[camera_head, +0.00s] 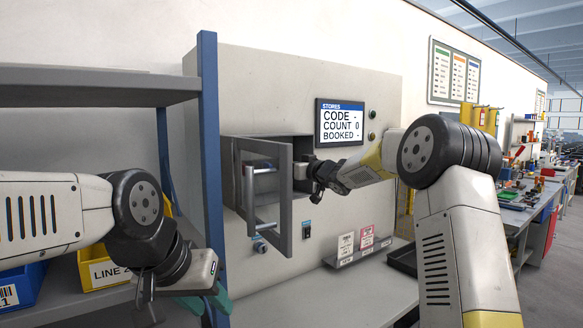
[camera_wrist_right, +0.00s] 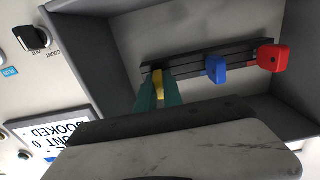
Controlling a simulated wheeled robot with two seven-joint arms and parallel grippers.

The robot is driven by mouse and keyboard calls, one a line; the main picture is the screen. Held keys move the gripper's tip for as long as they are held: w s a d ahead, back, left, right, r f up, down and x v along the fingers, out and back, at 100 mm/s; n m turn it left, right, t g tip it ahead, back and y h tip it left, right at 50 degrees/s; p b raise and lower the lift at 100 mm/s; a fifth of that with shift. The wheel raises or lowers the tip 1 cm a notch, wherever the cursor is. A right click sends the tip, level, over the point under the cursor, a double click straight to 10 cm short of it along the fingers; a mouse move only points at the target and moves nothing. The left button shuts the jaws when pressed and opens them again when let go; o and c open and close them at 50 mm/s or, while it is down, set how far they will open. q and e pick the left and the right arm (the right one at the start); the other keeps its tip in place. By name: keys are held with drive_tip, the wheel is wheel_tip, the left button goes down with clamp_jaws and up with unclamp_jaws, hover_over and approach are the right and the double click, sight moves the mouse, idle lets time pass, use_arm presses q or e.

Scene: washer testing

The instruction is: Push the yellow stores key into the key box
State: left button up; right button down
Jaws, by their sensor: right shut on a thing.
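The key box (camera_head: 240,150) is a grey recess in the panel, its door (camera_head: 286,205) swung open. My right gripper reaches into the box, and its fingers are hidden in the head view. In the right wrist view, the teal fingers of my right gripper (camera_wrist_right: 158,92) are shut on the yellow stores key (camera_wrist_right: 159,78). The key is at the left end of a dark slotted rack (camera_wrist_right: 190,66) inside the box. How deep it sits is hidden by the fingers. My left gripper (camera_head: 207,302) hangs low at the left, away from the box; its finger gap is unclear.
A blue key (camera_wrist_right: 216,68) and a red key (camera_wrist_right: 271,57) sit farther right on the rack. A stores screen (camera_head: 341,122) reads COUNT 0, with CODE and BOOKED blank. A blue post (camera_head: 209,130) and shelf (camera_head: 90,87) stand left. A dark tray (camera_head: 403,260) lies on the ledge.

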drive_tip(key=shift+w+a, duration=0.1)
drive_tip(key=shift+w, duration=0.05)
drive_tip(key=c, duration=1.4)
unclamp_jaws()
